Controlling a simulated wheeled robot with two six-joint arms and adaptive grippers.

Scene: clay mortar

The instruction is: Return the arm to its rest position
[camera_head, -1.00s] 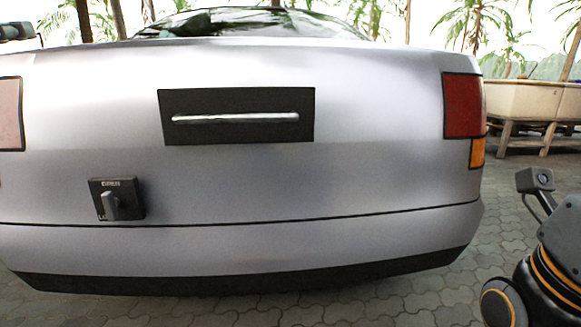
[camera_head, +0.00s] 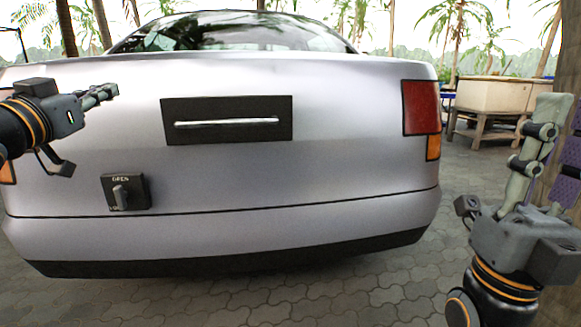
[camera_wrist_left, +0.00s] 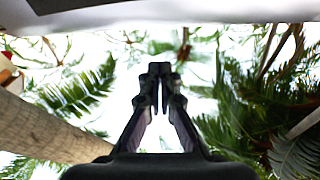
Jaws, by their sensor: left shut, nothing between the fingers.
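My left gripper (camera_head: 104,93) comes in from the left in the head view, in front of the car's rear. In the left wrist view its fingers (camera_wrist_left: 160,76) meet at the tips with nothing between them. It points right and slightly up, apart from the latch switch, above and left of the black handle plate. My right gripper (camera_head: 551,146) stands at the right edge, fingers upward. Its grey finger and purple inner pad show apart, and the frame edge cuts it off.
The silver car (camera_head: 330,180) fills the middle, with a black handle plate (camera_head: 227,134) and a small black switch (camera_head: 125,192) labelled OPEN. A raised pale planter (camera_head: 497,94) stands at the back right. Paved floor (camera_head: 250,300) is clear in front.

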